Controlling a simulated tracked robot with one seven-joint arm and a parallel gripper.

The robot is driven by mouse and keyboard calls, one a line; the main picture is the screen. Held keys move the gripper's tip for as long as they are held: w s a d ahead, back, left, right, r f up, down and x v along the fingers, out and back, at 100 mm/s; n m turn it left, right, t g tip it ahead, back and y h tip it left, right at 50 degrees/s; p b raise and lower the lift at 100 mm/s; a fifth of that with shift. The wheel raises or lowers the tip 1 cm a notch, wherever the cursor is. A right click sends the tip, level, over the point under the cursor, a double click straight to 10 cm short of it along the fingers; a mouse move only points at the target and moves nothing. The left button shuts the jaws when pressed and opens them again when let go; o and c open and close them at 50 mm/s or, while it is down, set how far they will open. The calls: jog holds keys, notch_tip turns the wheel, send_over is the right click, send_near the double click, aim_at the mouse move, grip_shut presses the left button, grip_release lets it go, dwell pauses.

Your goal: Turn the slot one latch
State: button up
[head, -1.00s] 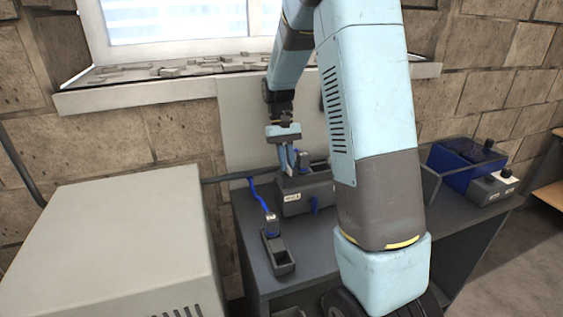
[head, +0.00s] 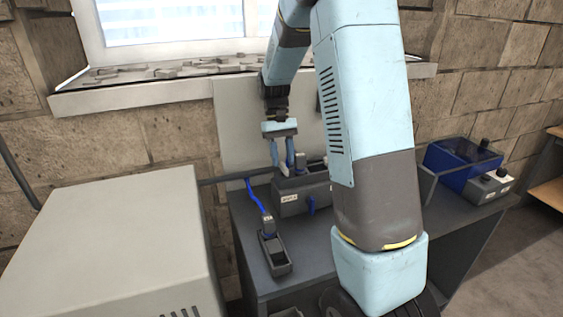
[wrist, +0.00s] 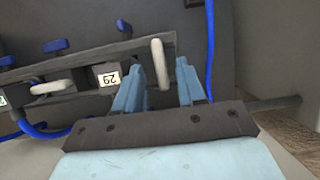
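My gripper (head: 282,163) points down at the left end of a dark grey slotted housing (head: 291,206) with a white label. In the wrist view, my gripper (wrist: 158,78) is open, its two pale blue fingers apart. An upright cream lever (wrist: 158,63) stands between the fingers, with a visible gap on the right; contact on the left is unclear. A second cream lever (wrist: 52,88) lies flat farther left, beside a label (wrist: 107,76). Which lever belongs to slot one cannot be read.
A small dark holder (head: 277,258) with a blue cable (head: 254,195) stands front left on the grey bench (head: 250,245). A large pale cabinet (head: 110,235) fills the left. A blue bin (head: 460,160) sits right. My arm hides the housing's right part.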

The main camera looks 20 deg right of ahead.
jog(key=v, duration=1.2)
jog(key=shift+s+r, duration=0.1)
jog(key=s+a+r+t, duration=0.1)
jog(key=s+r+t, duration=0.2)
jog(key=s, duration=0.4)
jog(key=s+r+t, duration=0.2)
jog(key=s+r, duration=0.2)
jog(key=s, duration=0.4)
jog(key=s+a+f+t, duration=0.1)
jog(key=s+t, duration=0.4)
jog(key=s, duration=0.9)
jog(key=shift+s+a+f, duration=0.15)
jog(key=shift+s+f, duration=0.2)
jog(key=shift+f, duration=0.25)
